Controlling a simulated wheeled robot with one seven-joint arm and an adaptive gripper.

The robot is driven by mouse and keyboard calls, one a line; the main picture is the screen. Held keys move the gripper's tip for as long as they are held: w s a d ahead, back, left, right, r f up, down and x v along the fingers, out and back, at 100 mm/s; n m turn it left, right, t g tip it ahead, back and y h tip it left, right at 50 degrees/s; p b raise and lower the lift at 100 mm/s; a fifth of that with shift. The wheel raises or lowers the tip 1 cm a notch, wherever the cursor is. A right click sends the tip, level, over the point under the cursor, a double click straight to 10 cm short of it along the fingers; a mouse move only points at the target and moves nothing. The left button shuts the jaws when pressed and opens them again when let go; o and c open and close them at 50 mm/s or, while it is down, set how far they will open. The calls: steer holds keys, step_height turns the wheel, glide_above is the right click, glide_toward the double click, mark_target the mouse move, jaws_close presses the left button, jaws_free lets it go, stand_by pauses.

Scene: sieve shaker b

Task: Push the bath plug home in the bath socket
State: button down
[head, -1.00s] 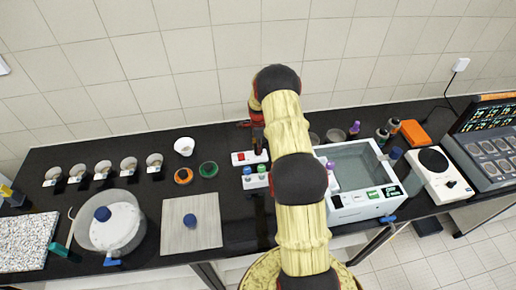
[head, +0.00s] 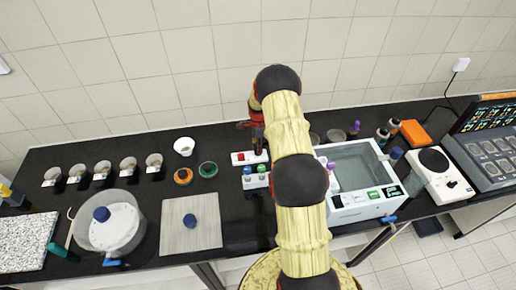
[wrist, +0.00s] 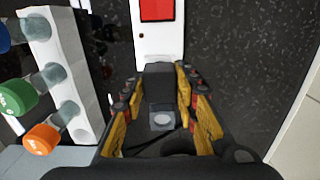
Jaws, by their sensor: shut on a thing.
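My gripper (wrist: 158,90) is shut on a black block-shaped plug, taken as the bath plug (wrist: 159,78), which sits between its yellow and black fingers. The bath socket seems to be the white box with a red switch (wrist: 157,12), beyond the plug in the wrist view. The plug overlaps the near end of this box and hides it. I cannot tell whether the plug touches or enters the socket. In the head view my gripper (head: 258,146) is over the right part of the white box (head: 248,161), and the plug is not clear there.
A white rack (wrist: 65,75) with blue-, green- and orange-capped vials stands close left of my gripper in the wrist view. The water bath (head: 350,212) stands to the right in the head view.

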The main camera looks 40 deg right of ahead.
steer(key=shift+f+b, duration=0.3)
steer(key=shift+f, duration=0.1)
steer(key=c, duration=1.3)
jaws_free()
steer(key=shift+r, duration=0.15)
step_height(320, 180, up, 12)
